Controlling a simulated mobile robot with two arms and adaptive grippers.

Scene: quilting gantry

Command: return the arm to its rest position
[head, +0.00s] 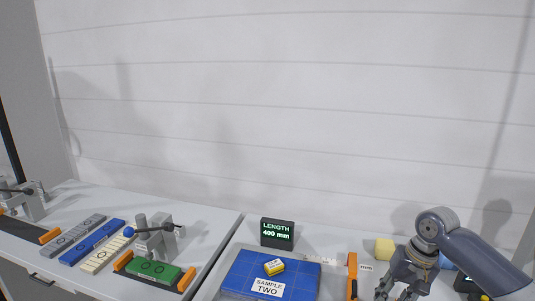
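My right arm comes in from the right edge and bends down at a rounded grey joint. My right gripper (396,291) hangs at the bottom edge, over the bench to the right of the orange stop. Its fingers look spread apart, with nothing seen between them, though the frame's lower edge cuts off part of it. My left arm and gripper are not in view.
A blue pad (241,272) bears a "SAMPLE TWO" label (268,288) and a yellow block (274,267). Behind it stands a length display (277,233) reading 400 mm. An orange stop (352,275) and a pale yellow block (384,249) are near my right gripper. A green clamped strip (153,270) lies left.

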